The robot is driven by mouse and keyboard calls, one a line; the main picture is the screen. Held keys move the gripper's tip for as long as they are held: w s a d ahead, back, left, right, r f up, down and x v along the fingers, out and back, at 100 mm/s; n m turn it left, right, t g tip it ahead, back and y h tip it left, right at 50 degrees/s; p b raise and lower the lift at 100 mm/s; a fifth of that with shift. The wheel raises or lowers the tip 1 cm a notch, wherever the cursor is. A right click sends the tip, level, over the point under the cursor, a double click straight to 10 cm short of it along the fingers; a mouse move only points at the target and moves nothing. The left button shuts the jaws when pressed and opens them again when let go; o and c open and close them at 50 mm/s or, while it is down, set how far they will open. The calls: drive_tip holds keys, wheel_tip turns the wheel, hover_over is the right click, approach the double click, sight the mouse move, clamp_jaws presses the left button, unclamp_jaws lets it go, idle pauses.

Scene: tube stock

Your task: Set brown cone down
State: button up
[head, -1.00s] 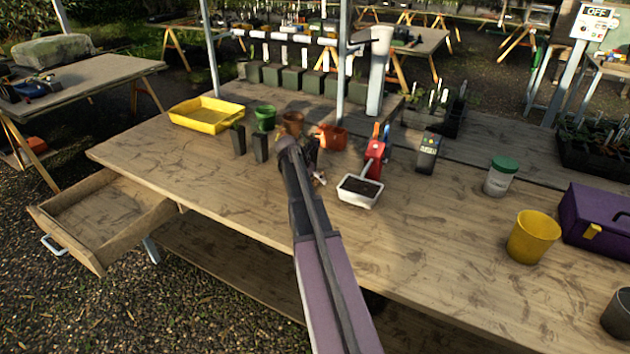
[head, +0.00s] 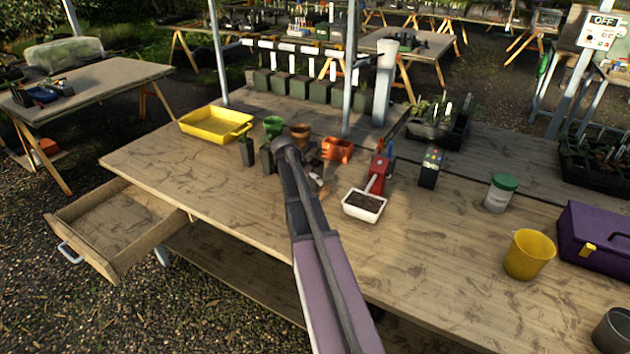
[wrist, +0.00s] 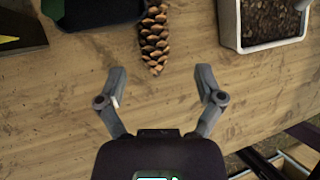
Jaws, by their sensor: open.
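A brown scaly cone (wrist: 154,36) lies on the wooden bench top in the wrist view, its pointed tip toward my gripper and its upper end cut off by the frame. My gripper (wrist: 160,76) is open, its two fingers spread wide and apart from the cone. Nothing is between the fingers, and the cone's tip is just beyond them. In the head view my arm hides most of the gripper, and I cannot make out the cone there.
A white tray of dark soil (head: 363,213) sits right of the arm. Dark, green, brown and orange pots (head: 337,150) cluster behind it. A yellow tray (head: 215,136) is at the back left. The left front bench is clear; a drawer (head: 112,262) stands open.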

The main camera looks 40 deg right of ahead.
drive_tip(key=p+v, duration=0.4)
drive_tip(key=v, duration=0.2)
drive_tip(key=shift+p, duration=0.3)
idle(0.7)
drive_tip(key=s+a+f+m+y, duration=0.1)
drive_tip(key=s+a+m, duration=0.5)
drive_tip(key=a, duration=0.6)
drive_tip(key=s+a+m+y, duration=0.3)
drive_tip(key=s+a+m, duration=0.3)
drive_tip(key=a, duration=0.6)
drive_tip(key=s+a+f+m+t+y, duration=0.1)
drive_tip(key=s+a+m+y, duration=0.1)
drive_tip(key=s+a+m, duration=0.4)
drive_tip(key=a+m, duration=0.3)
drive_tip(key=a, duration=0.3)
drive_tip(key=shift+s+a+f+m, duration=0.3)
drive_tip(key=shift+s+a+f, duration=0.05)
drive_tip(key=shift+o, duration=0.5)
drive_tip(key=shift+w, duration=0.1)
